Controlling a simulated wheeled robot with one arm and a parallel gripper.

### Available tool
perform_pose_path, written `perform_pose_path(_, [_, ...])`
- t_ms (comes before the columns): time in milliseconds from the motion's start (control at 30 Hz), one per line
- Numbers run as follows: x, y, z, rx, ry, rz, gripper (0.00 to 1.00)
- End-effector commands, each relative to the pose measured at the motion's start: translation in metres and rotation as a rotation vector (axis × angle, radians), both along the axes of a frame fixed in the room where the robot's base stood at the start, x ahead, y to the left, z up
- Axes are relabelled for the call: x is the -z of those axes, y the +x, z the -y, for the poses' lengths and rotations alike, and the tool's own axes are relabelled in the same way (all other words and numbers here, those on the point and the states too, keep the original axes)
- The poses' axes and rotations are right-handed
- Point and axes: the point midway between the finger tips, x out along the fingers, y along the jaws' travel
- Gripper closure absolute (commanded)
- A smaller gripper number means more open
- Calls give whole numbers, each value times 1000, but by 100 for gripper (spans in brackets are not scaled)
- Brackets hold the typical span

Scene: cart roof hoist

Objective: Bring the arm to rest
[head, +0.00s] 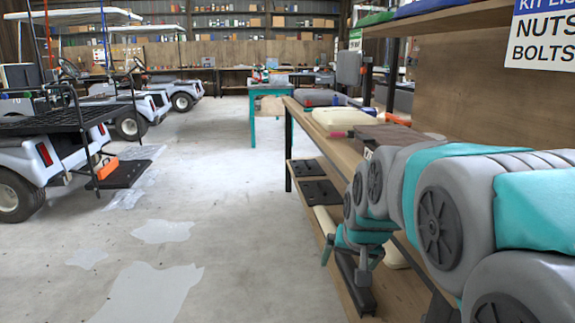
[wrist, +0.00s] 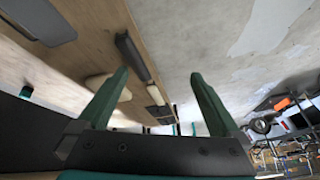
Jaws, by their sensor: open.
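My arm (head: 440,200), grey and teal with round dark joint covers, reaches from the right edge along the wooden workbench (head: 345,148) in the head view. My gripper (head: 345,272) hangs at its end, low beside the bench's front, over or near the lower shelf. In the wrist view the two green fingers of my gripper (wrist: 160,75) stand wide apart with nothing between them. Part of the gripper is hidden behind the arm in the head view.
The lower shelf (head: 320,215) holds dark flat pieces. The bench top carries a pale yellow case (head: 343,117) and a red-handled tool (head: 337,134). Golf carts (head: 60,150) stand at the left. A teal table (head: 268,88) is further back. The concrete floor (head: 210,190) between is clear.

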Motion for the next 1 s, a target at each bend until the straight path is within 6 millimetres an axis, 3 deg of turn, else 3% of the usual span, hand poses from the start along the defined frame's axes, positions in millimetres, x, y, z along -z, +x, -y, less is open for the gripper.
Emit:
perform_pose_path(33, [11,-34,4,-15,-10,-63,0])
perform_pose_path(300, [66,-207,18,-129,-54,-405,0])
perform_pose_path(400, [79,-260,21,-169,-63,-509,0])
perform_pose_path(500, [88,-297,23,-198,-67,-585,0])
perform_pose_path(667, [93,-322,25,-219,-72,-634,0])
perform_pose_path(1000, [93,-323,25,-220,-72,-636,0])
